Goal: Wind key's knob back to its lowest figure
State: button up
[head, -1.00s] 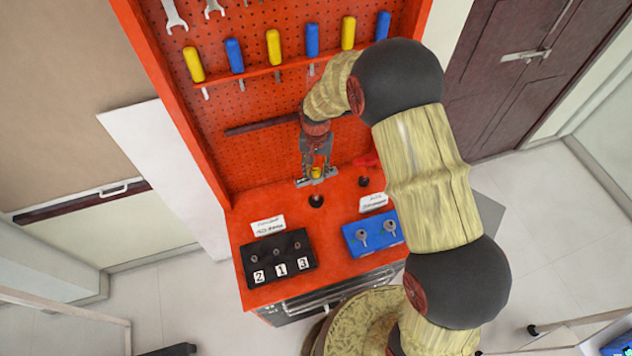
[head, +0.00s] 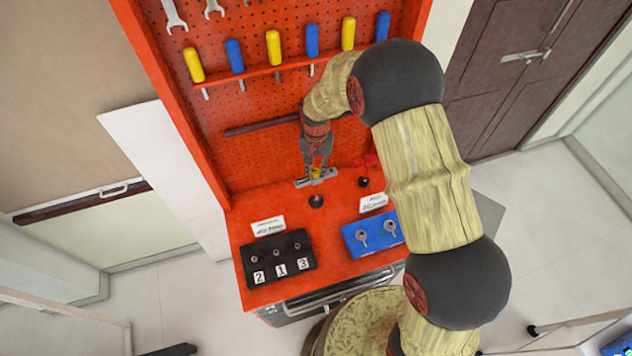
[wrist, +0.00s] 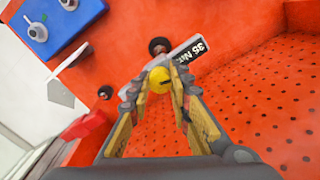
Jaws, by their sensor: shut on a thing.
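The key is a grey bar (wrist: 182,60) with a black label (wrist: 193,50) that seems to read 35 Nm. It also shows in the head view (head: 328,175), near the back of the red bench top. Its yellow knob (wrist: 158,80) sits between my fingertips, and a bit of it shows in the head view (head: 316,173). My gripper (wrist: 160,85) is shut on the knob, one finger on each side; it reaches down from above in the head view (head: 317,168). A dark mark shows on the knob, but I cannot read its setting.
A dark round piece (head: 316,201) stands just in front of the bar, and another (head: 363,182) to the right by a red item (head: 366,161). A black block (head: 278,258) marked 2, 1, 3 and a blue block (head: 373,235) stand in front. The pegboard (head: 270,110) rises close behind.

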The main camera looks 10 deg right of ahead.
jog(key=n, duration=1.1)
jog(key=shift+b, duration=0.35)
jog(key=o, duration=0.6)
jog(key=shift+o, duration=0.6)
jog(key=m, duration=1.1)
jog(key=c, duration=0.4)
